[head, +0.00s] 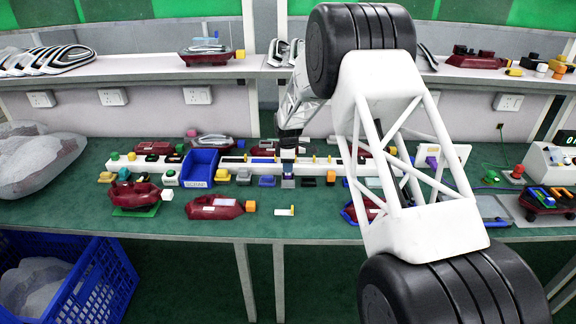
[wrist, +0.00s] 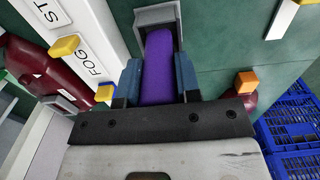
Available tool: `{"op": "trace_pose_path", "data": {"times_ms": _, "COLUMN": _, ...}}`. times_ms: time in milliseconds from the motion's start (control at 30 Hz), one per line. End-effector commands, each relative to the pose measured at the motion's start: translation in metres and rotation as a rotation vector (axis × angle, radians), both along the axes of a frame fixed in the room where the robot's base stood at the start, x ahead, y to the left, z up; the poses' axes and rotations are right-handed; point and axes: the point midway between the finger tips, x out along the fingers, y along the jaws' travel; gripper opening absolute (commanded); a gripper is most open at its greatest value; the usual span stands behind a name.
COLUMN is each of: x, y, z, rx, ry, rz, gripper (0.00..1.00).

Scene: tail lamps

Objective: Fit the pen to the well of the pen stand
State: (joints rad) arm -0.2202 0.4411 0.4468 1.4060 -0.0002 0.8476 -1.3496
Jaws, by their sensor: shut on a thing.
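The purple pen (wrist: 158,70) is held between the two blue-grey fingers of my gripper (wrist: 158,78) in the wrist view. The grey pen stand (wrist: 156,15) is at the top of that view, its walls around the pen's far end. The far end is at the well's opening; how deep it sits I cannot tell. In the head view my gripper (head: 289,154) points down over a small grey stand (head: 288,183) among the row of parts. The pen is hardly visible there.
A blue bin (head: 200,168) stands left of my gripper, and dark red lamps (head: 215,207) lie on the green bench (head: 270,228). White labelled strips and yellow blocks (wrist: 65,45) are close by in the wrist view. The bench's front middle is mostly clear.

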Motion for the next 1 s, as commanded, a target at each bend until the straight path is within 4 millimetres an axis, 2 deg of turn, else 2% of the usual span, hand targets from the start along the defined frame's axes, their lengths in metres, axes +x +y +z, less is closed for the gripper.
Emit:
{"op": "trace_pose_path", "data": {"times_ms": 833, "x": 0.0, "y": 0.0, "z": -0.02, "rx": 0.0, "ry": 0.001, "rz": 0.0, "gripper": 0.06}}
{"op": "trace_pose_path", "data": {"times_ms": 867, "x": 0.0, "y": 0.0, "z": -0.02, "rx": 0.0, "ry": 0.0, "rz": 0.0, "gripper": 0.34}}
{"op": "trace_pose_path", "data": {"times_ms": 1000, "x": 0.0, "y": 0.0, "z": -0.02, "rx": 0.0, "ry": 0.0, "rz": 0.0, "gripper": 0.55}}
